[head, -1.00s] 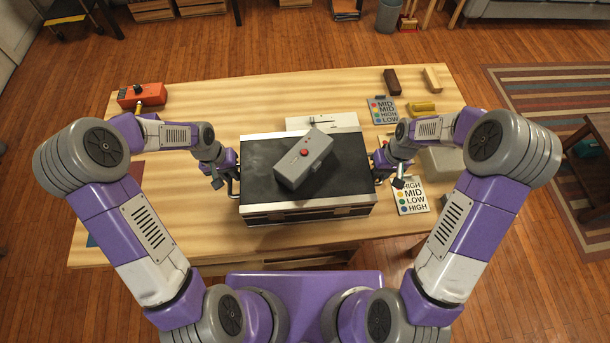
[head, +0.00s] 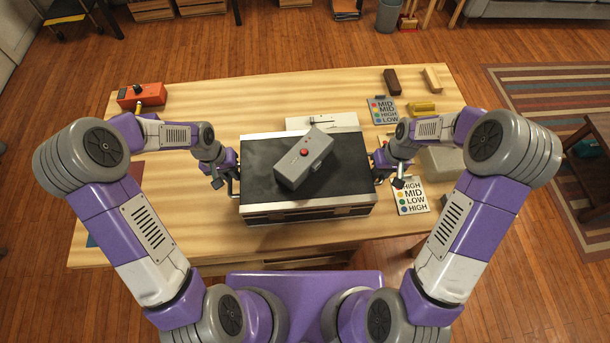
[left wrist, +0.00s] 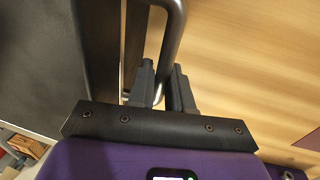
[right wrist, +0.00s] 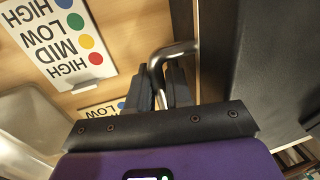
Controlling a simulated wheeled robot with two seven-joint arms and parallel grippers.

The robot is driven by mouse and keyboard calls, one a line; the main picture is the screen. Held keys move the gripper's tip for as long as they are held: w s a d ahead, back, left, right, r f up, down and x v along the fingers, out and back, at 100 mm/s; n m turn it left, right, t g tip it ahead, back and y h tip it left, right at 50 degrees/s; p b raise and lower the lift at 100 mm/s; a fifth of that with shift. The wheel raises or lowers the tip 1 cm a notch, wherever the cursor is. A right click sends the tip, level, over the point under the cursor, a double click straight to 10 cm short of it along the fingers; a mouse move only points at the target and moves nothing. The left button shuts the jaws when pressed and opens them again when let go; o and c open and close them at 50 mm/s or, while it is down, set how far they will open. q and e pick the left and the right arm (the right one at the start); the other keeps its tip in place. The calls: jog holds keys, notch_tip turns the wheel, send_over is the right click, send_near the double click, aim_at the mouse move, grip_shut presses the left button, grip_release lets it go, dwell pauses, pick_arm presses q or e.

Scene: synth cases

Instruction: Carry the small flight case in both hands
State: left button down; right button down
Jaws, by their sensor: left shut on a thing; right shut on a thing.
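The small flight case (head: 260,170), black with silver edges and latches on its front, is in front of me over the middle of the table and looks level. My left gripper (head: 232,187) is shut on the metal handle (left wrist: 172,45) at the case's left end. My right gripper (head: 381,178) is shut on the metal handle (right wrist: 172,52) at its right end. A grey box with a red button (head: 318,166) lies at an angle on the lid. I cannot tell whether the case's underside touches the table; its base is hidden.
The table's left middle is mostly clear.

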pick_arm(q)
jog(key=shift+w+r, duration=0.1)
jog(key=shift+r, duration=0.1)
pick_arm(e)
jog(key=shift+w+r, duration=0.1)
jog(key=shift+r, duration=0.1)
